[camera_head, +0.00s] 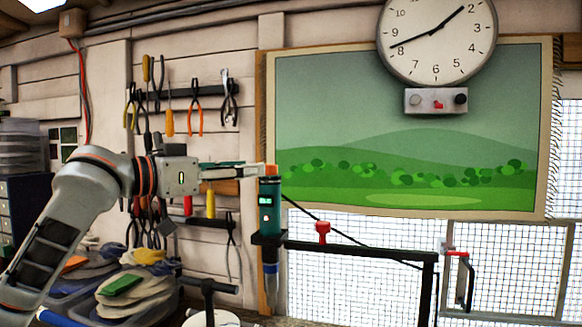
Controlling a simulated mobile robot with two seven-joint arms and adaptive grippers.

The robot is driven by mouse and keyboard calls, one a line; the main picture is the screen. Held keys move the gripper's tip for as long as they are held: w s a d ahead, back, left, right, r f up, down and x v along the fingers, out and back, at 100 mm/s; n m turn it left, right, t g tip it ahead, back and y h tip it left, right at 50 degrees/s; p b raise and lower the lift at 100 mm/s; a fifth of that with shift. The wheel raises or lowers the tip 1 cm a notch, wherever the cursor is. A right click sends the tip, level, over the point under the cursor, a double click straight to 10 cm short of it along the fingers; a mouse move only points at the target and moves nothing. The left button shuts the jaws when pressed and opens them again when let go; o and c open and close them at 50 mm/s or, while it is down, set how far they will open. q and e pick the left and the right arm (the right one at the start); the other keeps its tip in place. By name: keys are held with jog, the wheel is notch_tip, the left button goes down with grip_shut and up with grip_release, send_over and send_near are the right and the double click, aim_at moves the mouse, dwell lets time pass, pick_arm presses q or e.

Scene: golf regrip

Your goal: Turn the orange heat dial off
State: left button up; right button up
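A teal, upright, cylinder-like tool (269,212) with a small lit display stands in a black holder at the end of a dark horizontal bar. An orange part (271,171), which looks like the heat dial, sits at its top. My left gripper (258,170) comes in from the left, level with the orange part. Its fingertips are right beside or at the orange part and hide some of it. I cannot tell whether they touch it or how far apart they are. My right gripper is not in view.
The dark bar (355,250) carries a red knob (322,232). A grey box (436,101) with a red and a black control hangs under the wall clock (437,38). Hand tools hang behind my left arm. Gloves (135,292) lie in a bin at lower left.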

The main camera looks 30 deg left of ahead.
aim_at(270, 167)
pick_arm(q)
jog(key=p+x, duration=0.2)
jog(key=x, duration=0.3)
jog(key=shift+w+d+r, duration=0.1)
jog(key=shift+w, duration=0.2)
jog(key=shift+w+d, duration=0.2)
jog(key=shift+w, duration=0.5)
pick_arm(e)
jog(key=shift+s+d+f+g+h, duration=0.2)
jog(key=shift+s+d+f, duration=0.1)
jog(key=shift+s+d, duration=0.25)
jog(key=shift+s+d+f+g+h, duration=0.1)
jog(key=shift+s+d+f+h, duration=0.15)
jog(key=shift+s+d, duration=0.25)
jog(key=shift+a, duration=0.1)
pick_arm(q)
grip_shut()
